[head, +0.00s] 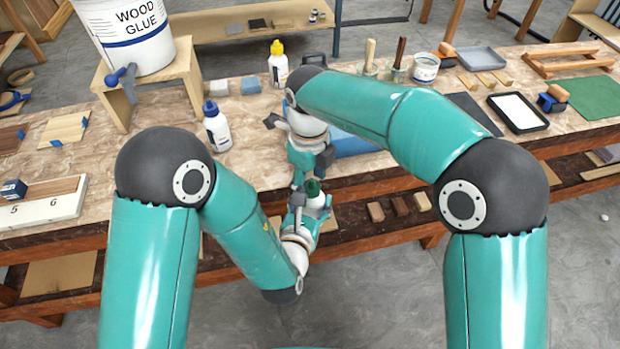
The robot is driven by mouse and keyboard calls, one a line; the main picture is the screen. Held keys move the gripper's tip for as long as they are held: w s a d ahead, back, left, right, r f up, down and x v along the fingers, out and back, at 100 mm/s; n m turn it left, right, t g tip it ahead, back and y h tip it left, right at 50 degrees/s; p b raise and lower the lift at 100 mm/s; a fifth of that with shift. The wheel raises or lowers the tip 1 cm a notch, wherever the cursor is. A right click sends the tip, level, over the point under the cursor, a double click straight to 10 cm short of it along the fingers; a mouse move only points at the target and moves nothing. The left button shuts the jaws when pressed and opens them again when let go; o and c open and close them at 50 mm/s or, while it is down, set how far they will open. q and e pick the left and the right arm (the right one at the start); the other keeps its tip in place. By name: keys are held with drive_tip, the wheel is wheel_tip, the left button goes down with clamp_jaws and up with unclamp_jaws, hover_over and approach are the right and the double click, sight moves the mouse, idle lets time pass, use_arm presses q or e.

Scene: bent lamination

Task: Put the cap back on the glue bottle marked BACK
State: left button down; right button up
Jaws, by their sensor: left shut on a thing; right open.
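My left gripper (314,204) is low in front of the bench edge, shut on a white thing with a dark green top (313,187), which looks like a glue bottle. My gripper partly hides it, and I cannot tell whether the green part is a cap or read any mark. My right gripper (312,170) is open, pointing down close above the green top; I cannot tell whether they touch. A white bottle with a blue cap (217,130) and one with a yellow cap (278,67) stand upright on the bench. The word BACK is not readable anywhere.
A big wood glue bucket (125,40) stands on a small wooden stand (185,72) at the back left. Behind my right arm are brush jars, a grey tray (480,60) and a black-rimmed tray (517,112). Wood blocks (400,206) lie on the lower shelf.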

drive_tip(key=shift+r, duration=2.15)
drive_tip(key=shift+c, duration=0.4)
